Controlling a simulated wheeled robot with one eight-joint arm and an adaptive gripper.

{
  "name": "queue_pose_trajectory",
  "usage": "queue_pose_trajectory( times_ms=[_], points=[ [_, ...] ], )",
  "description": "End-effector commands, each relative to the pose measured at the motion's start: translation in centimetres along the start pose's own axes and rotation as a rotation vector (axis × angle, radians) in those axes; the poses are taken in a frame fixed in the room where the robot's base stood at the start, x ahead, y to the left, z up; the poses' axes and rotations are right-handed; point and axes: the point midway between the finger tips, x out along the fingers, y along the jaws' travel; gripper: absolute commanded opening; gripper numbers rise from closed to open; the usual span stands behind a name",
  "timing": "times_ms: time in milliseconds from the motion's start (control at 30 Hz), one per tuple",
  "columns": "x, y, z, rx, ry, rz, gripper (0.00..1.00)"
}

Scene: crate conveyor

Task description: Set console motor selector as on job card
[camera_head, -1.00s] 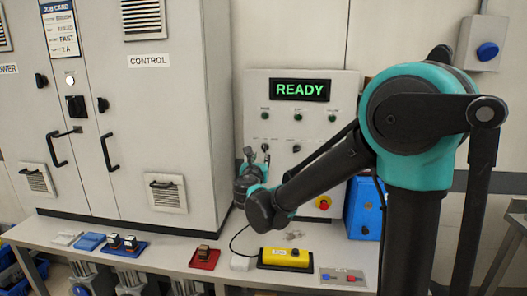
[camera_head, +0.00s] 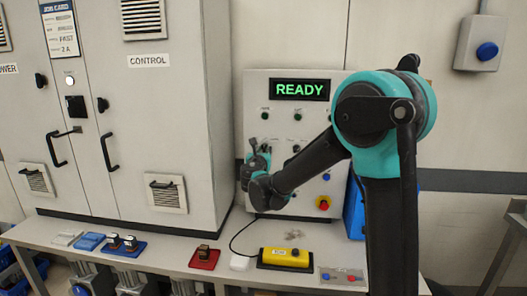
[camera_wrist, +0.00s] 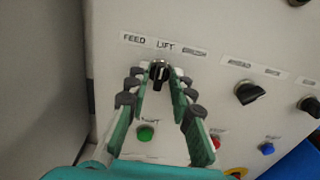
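The console (camera_head: 258,95) stands right of the cabinet, its display (camera_head: 300,90) reading READY in green. In the wrist view a black selector knob (camera_wrist: 159,73) sits under labels FEED, LIFT and a third I cannot read clearly. It points roughly upward. My gripper (camera_wrist: 159,76) is open, with its fingers on both sides of this knob; I cannot tell if they touch it. In the head view my gripper (camera_head: 256,158) is at the console's left side, partly hiding its controls. The job card (camera_head: 60,30) hangs on the cabinet; FAST and 2 A are readable, an upper line is unclear.
Two more black selectors (camera_wrist: 248,92) lie to the right. A green button (camera_wrist: 146,132), red button (camera_wrist: 216,142) and blue button (camera_wrist: 267,148) sit below. A yellow box (camera_head: 286,257) stands on the bench, and a blue box (camera_head: 354,212) is right of the console.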

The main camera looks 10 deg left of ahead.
Motion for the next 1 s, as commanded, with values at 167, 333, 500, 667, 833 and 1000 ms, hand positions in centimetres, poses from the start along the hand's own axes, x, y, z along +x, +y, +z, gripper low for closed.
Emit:
queue_pose_trajectory(
  times_ms=[167, 333, 500, 667, 833, 1000],
  points=[
    [-0.02, 0.01, 0.0, 0.0, 0.0, 0.0, 0.0],
    [-0.03, 0.0, 0.0, 0.0, 0.0, 0.0, 0.0],
    [-0.03, 0.0, 0.0, 0.013, 0.0, 0.0, 0.0],
    [-0.03, -0.02, 0.0, 0.064, 0.0, 0.0, 0.0],
    [-0.04, -0.06, -0.01, 0.172, 0.0, 0.0, 0.0],
    [-0.04, -0.11, -0.02, 0.318, 0.0, 0.0, 0.0]
  ],
)
